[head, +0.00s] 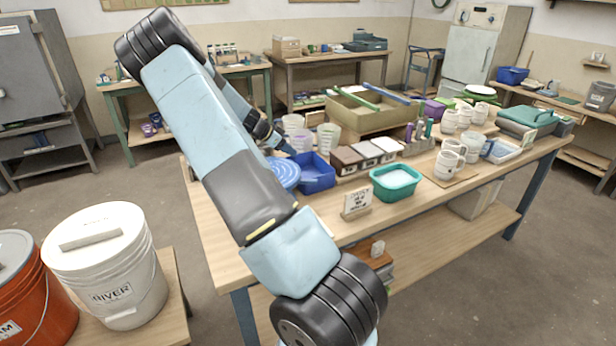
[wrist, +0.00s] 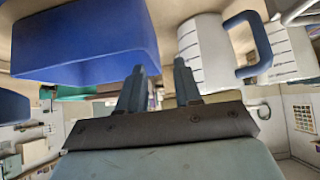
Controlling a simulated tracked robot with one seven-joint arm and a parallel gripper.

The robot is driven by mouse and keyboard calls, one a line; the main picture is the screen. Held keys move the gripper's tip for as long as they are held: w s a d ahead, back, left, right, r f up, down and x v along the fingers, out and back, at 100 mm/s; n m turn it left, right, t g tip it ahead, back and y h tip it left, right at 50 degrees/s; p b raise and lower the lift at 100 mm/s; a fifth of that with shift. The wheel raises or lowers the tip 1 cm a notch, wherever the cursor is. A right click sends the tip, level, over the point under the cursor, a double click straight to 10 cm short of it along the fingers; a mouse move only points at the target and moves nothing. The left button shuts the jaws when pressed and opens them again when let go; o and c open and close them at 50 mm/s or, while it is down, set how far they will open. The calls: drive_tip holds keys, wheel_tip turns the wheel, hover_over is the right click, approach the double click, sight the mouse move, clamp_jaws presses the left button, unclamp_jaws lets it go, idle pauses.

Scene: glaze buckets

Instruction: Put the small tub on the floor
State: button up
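Two small tubs stand on the wooden worktable. A blue rectangular tub (head: 318,183) is near its left end. A teal tub (head: 396,190) with white contents is near the front edge, to the right. I cannot tell which one is the task's small tub. My gripper (head: 284,147) is just behind and left of the blue tub, partly hidden by my arm. In the wrist view my gripper (wrist: 160,78) has its fingers apart with nothing held between them. The blue tub (wrist: 90,40) is large and close at the left, apart from the fingers.
A white measuring jug (wrist: 205,50) with a blue handle is close beside the fingers. Clear cups (head: 328,138), a blue round lid (head: 284,174), dark boxes (head: 346,158) and a sign (head: 357,200) crowd the table. Buckets (head: 105,265) stand at left.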

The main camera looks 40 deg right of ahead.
sight(302, 168)
drive_tip(key=shift+s+x, duration=0.1)
drive_tip(key=shift+x, duration=1.7)
drive_tip(key=shift+s+x, duration=0.15)
drive_tip(key=shift+x, duration=1.65)
drive_tip(key=shift+r, duration=0.2)
clamp_jaws()
